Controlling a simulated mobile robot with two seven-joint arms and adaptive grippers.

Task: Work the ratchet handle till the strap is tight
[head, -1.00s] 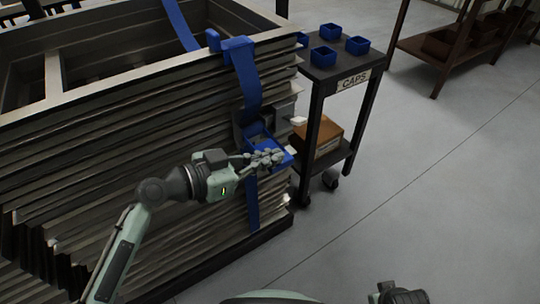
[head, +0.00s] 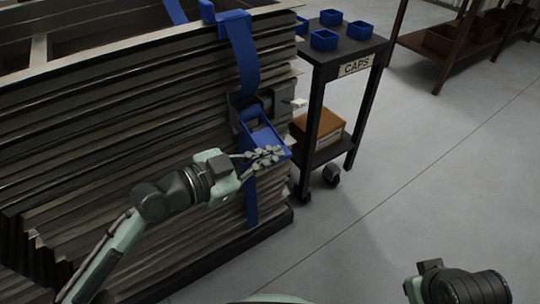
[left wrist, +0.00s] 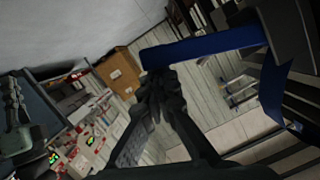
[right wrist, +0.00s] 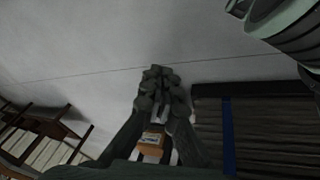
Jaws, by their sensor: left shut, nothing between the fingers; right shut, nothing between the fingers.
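The blue strap (head: 243,60) runs down the side of the stack of grey skids (head: 120,120). A dark ratchet body (head: 280,100) sits on it. The blue ratchet handle (head: 258,134), an open frame, sticks out and down from the body. My left gripper (head: 268,156) is shut and empty, its fingertips at the handle's outer end; whether they touch it I cannot tell. In the left wrist view a blue bar of the handle (left wrist: 205,47) lies just beyond the fingertips (left wrist: 157,82). My right gripper (right wrist: 158,85) is shut and empty, away from the strap.
A dark cart (head: 345,50) labelled CAPS stands right beside the stack, with several blue bins (head: 324,40) on top and a brown box (head: 318,127) below. Brown shelving (head: 440,48) stands at the back right. The floor at right is clear.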

